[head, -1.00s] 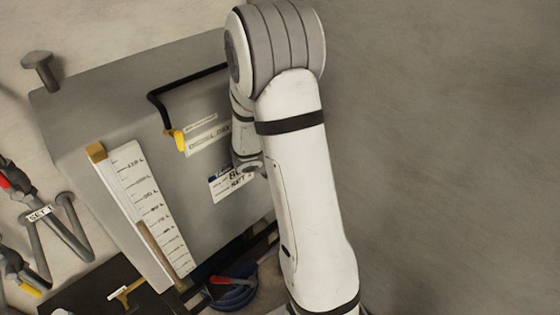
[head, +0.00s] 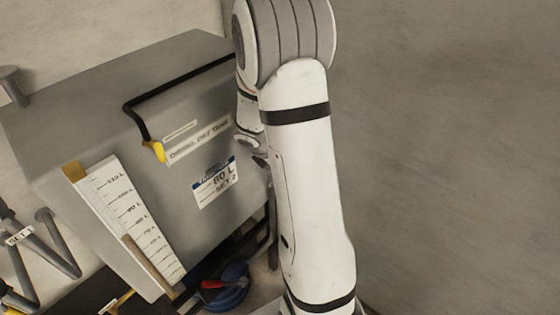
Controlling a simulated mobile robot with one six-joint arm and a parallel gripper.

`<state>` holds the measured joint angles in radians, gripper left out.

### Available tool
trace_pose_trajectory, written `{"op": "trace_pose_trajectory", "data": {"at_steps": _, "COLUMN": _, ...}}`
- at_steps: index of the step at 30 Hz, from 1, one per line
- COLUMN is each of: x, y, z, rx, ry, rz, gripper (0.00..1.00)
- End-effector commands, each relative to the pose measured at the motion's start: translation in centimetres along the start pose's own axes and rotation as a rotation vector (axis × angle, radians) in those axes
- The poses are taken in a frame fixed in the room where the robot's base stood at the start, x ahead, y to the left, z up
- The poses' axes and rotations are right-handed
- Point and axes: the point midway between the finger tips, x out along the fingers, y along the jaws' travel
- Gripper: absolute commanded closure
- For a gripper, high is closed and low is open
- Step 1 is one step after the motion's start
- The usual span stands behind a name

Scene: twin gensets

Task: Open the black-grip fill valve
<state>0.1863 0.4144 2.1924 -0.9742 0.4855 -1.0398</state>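No black-grip valve can be made out in the head view. A grey tank (head: 205,215) labelled as a diesel day tank, with an 80 L SET 2 plate (head: 216,182), stands left of my arm. A black bent tube or bar (head: 185,88) with a yellow end (head: 153,151) runs across its face. A red grip (head: 211,284) shows low down, in front of a round blue thing (head: 232,290). My arm covers the tank's right side. Its wrist shows in part beside the tank, but the gripper fingers cannot be made out.
A white level scale (head: 132,218) is on the tank's front left. Grey pipes (head: 58,243) with a SET 1 tag (head: 19,236) lie at the left edge. A dark stand is below the tank. Bare grey floor or wall (head: 450,150) fills the right.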

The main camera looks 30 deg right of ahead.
Motion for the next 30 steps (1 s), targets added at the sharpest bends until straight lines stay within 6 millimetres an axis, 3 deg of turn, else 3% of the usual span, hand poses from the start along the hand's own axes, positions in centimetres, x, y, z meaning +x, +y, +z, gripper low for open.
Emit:
{"op": "trace_pose_trajectory", "data": {"at_steps": 7, "x": 0.04, "y": 0.11, "z": -0.36, "rx": -0.002, "ry": 0.006, "rz": 0.005, "gripper": 1.0}}
{"op": "trace_pose_trajectory", "data": {"at_steps": 8, "x": 0.03, "y": 0.12, "z": -0.36, "rx": -0.002, "ry": 0.006, "rz": 0.005, "gripper": 0.84}}
{"op": "trace_pose_trajectory", "data": {"at_steps": 15, "x": 0.02, "y": 0.06, "z": -0.17, "rx": 0.0, "ry": 0.003, "rz": 0.003, "gripper": 0.65}}
{"op": "trace_pose_trajectory", "data": {"at_steps": 30, "x": -0.38, "y": 0.08, "z": 0.02, "rx": 0.003, "ry": 0.0, "rz": 0.003, "gripper": 0.64}}
